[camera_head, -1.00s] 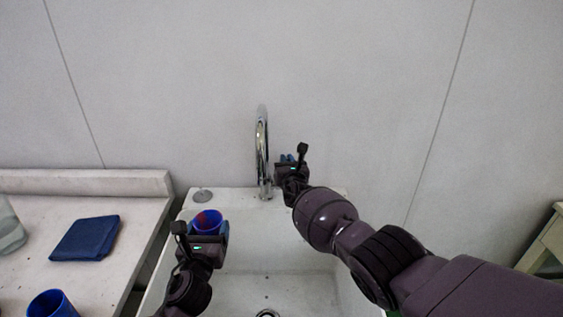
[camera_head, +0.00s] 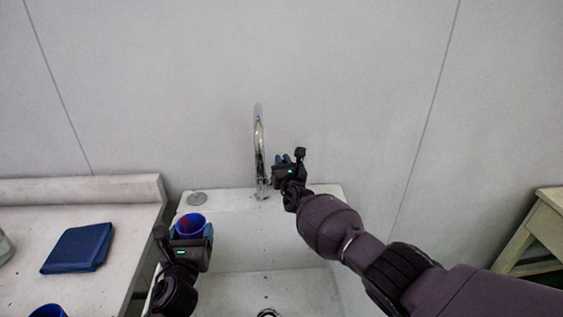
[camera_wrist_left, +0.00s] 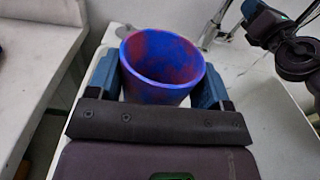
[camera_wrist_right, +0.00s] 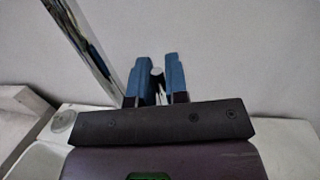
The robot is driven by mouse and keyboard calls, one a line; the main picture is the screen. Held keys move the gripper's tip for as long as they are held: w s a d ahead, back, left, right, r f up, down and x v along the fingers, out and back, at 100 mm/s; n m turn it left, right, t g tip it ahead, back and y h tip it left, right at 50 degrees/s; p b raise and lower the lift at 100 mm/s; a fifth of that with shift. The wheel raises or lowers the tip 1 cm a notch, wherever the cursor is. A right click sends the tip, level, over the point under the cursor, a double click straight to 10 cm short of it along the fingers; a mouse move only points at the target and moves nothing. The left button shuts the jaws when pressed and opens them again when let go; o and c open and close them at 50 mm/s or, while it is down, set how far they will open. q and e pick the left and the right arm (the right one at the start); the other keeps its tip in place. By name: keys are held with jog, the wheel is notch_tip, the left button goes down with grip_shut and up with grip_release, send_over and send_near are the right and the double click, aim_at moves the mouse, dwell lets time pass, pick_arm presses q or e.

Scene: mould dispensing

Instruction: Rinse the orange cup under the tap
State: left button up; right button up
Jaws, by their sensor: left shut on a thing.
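No orange cup shows. A blue cup with red-purple patches (camera_head: 190,226) is in my left gripper (camera_head: 191,232), over the left rim of the white sink. The left wrist view shows this cup (camera_wrist_left: 162,88) upright between both fingers, its inside also blue and red. The chrome tap (camera_head: 260,150) stands at the sink's back edge, right of the cup and apart from it. My right gripper (camera_head: 290,161) is just right of the tap. In the right wrist view its fingers (camera_wrist_right: 155,78) have a narrow gap with a small pale, round thing there; whether they grip it is unclear.
The sink basin (camera_head: 250,240) is open below the tap. On the left counter (camera_head: 125,250) lie a folded blue cloth (camera_head: 78,247) and, cut off at the bottom, another blue container (camera_head: 48,311). A wall is close behind the tap. A wooden stand (camera_head: 540,230) is far right.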

pick_arm(q)
jog(key=shift+s, duration=0.1)
pick_arm(e)
jog(key=o, duration=0.3)
jog(key=shift+s+d, duration=0.1)
jog(key=shift+o, duration=0.2)
pick_arm(q)
jog(key=shift+r+p, duration=0.55)
jog(key=shift+r, duration=0.3)
notch_tip(320, 180, up, 4)
jog(key=p, duration=0.3)
jog(key=shift+f, duration=0.2)
jog(key=shift+r, duration=0.1)
pick_arm(e)
jog(key=v, duration=1.2)
jog(key=shift+f, duration=0.2)
